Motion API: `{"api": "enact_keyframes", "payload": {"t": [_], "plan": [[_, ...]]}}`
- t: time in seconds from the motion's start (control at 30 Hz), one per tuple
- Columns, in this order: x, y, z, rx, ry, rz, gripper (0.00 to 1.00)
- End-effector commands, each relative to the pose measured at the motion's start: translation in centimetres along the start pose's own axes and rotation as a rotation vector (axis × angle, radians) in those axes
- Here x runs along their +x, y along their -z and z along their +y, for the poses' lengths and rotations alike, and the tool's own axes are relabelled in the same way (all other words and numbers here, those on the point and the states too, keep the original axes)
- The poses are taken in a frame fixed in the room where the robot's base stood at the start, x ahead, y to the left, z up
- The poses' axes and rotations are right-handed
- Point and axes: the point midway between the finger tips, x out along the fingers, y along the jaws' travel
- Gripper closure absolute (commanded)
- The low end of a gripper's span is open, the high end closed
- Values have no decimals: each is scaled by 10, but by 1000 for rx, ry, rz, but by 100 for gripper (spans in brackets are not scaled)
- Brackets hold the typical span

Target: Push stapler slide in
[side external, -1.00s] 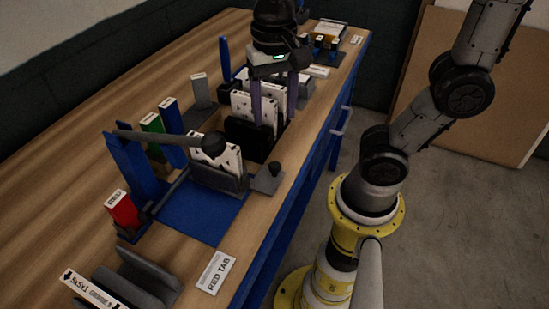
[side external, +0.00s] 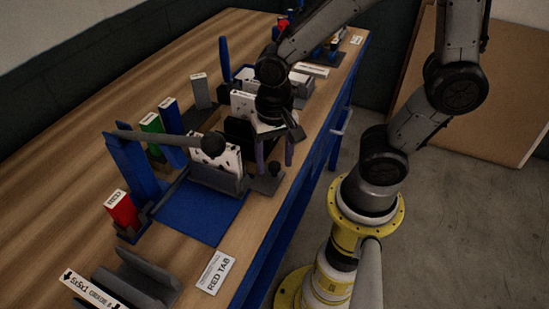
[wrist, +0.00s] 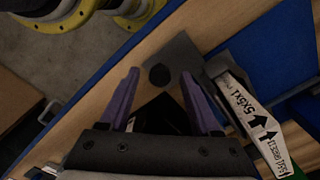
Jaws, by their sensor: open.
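The stapler has a blue upright (side external: 130,165), a grey lever (side external: 160,138) ending in a dark ball, and a blue base (side external: 200,212). Its grey slide (side external: 262,186) sticks out at the right, with a dark knob (side external: 275,168) on it. The knob also shows in the wrist view (wrist: 158,75). A white filter box (side external: 230,160) stands upright in the grey holder beside the slide; its printed edge shows in the wrist view (wrist: 250,118). My gripper (side external: 275,160) is open and empty. In the wrist view its purple fingertips (wrist: 160,78) appear on either side of the knob; contact cannot be told.
Green (side external: 152,124) and blue boxes stand behind the stapler, and a red box (side external: 122,208) sits at its left. A RED TAB card (side external: 215,272) lies in front. A dark rack with filters (side external: 240,130) stands close behind my gripper. The table's right edge is near.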

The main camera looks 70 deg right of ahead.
Motion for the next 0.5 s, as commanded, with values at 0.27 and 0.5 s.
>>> {"api": "enact_keyframes", "payload": {"t": [0.27,0.5], "plan": [[0,0,0,0,0,0,43],[0,0,0,0,0,0,86]]}}
